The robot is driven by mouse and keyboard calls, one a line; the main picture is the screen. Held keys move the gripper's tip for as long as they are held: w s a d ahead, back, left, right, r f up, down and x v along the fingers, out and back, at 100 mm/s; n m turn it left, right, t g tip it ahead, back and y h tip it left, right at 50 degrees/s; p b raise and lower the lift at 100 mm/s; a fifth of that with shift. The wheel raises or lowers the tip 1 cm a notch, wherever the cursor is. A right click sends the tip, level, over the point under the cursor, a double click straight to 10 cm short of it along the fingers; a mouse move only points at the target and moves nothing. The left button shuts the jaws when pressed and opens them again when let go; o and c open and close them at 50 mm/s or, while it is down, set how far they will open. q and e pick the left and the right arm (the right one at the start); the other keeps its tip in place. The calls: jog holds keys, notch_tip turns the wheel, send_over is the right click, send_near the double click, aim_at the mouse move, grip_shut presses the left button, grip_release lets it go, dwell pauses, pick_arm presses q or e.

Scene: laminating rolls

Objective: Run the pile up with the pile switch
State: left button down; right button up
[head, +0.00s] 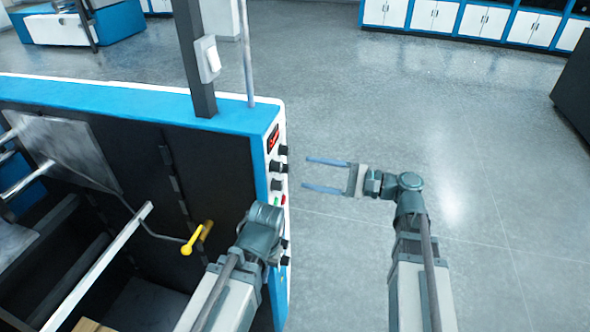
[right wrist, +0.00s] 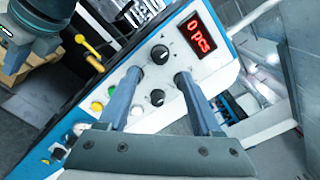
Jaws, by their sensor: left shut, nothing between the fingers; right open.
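The machine's control panel (head: 276,165) faces right, seen nearly edge-on in the head view. I cannot tell which control is the pile switch; no label is legible. My right gripper (head: 308,174) is open and empty, to the right of the panel and apart from it. In its wrist view (right wrist: 158,76) a knob shows between the fingers. My left gripper (head: 272,252) is shut beside the panel's lower part, its fingers mostly hidden.
A dark post with a white rocker switch (head: 208,60) rises from the machine's blue top edge (head: 150,97). A yellow-handled crank (head: 196,238) sticks out near my left arm. Cabinets (head: 435,15) stand far back.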

jog(key=v, duration=0.6)
jog(key=shift+d, duration=0.3)
jog(key=shift+s+f, duration=0.1)
jog(key=s+a+f+n+g+h+b, duration=0.3)
jog(key=a+f, duration=0.2)
jog(key=f, duration=0.5)
jog(key=s+a+f+n+g+h+b, duration=0.25)
jog(key=a+f+b, duration=0.2)
jog(key=f, duration=0.55)
jog(key=s+f+n+h+b, duration=0.3)
jog(key=f+n+h, duration=0.2)
jog(key=f, duration=0.3)
jog(key=s+d+f+n+h+b, duration=0.1)
jog(key=s+f+n+h+b, duration=0.2)
jog(key=f+n+h, duration=0.3)
notch_tip(320, 180, down, 2)
jog(key=shift+s+f+h+b, duration=0.15)
jog(key=shift+h+b, duration=0.3)
jog(key=shift+h, duration=0.6)
jog(key=shift+d, duration=0.1)
